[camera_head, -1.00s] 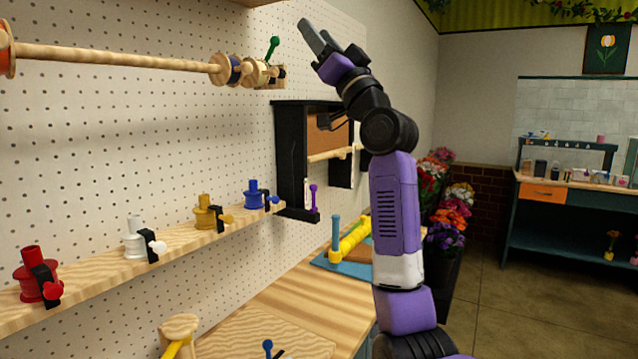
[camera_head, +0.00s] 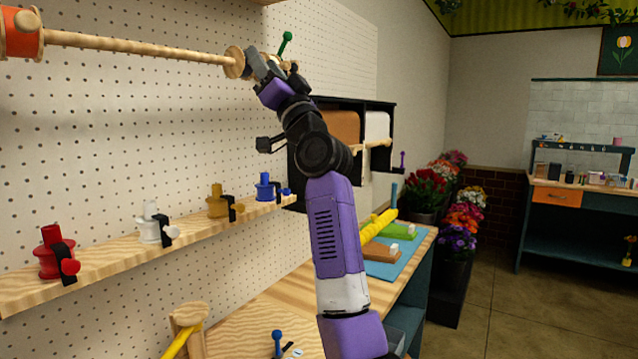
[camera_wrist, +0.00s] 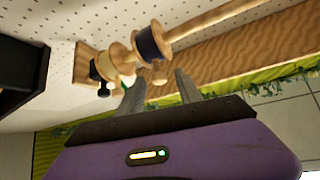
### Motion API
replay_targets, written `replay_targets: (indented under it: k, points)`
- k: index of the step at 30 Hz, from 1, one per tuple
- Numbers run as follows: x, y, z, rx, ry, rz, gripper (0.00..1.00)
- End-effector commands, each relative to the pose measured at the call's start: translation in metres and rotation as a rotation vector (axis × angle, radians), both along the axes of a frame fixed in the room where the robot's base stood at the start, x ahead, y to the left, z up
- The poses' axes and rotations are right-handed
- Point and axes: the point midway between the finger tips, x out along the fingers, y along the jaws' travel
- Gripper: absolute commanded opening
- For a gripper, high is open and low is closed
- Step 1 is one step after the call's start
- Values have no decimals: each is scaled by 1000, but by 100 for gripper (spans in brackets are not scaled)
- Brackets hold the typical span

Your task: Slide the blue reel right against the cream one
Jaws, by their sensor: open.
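The blue reel (camera_wrist: 149,43) is a dark navy band between pale wooden flanges on a wooden rod (camera_wrist: 205,19); in the head view only its wooden flange (camera_head: 235,62) shows clearly. The cream reel (camera_wrist: 119,60) sits beside it, nearer the rod's wall end. The two are close together; I cannot tell whether they touch. My gripper (camera_wrist: 160,88) is open, its fingers just below the blue reel in the wrist view, with a short wooden peg (camera_wrist: 158,74) between them. In the head view my gripper (camera_head: 266,65) covers most of both reels.
An orange reel (camera_head: 20,34) sits at the rod's far left end. A green-knobbed clip (camera_head: 286,42) stands by the wall end. Below, a wooden shelf (camera_head: 110,262) carries several coloured spools against the pegboard. A black-framed cabinet (camera_head: 342,130) stands behind my arm.

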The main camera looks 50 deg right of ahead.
Motion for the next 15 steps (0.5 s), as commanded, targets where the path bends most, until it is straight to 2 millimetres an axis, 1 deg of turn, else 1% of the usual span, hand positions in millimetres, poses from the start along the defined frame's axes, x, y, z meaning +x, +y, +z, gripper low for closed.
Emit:
replay_targets:
  k: [1,10,15]
  points:
    - [7,0,9,-1,2,1,42]
    - [36,-4,35,-1,2,1,42]
    - [32,21,35,1,1,4,42]
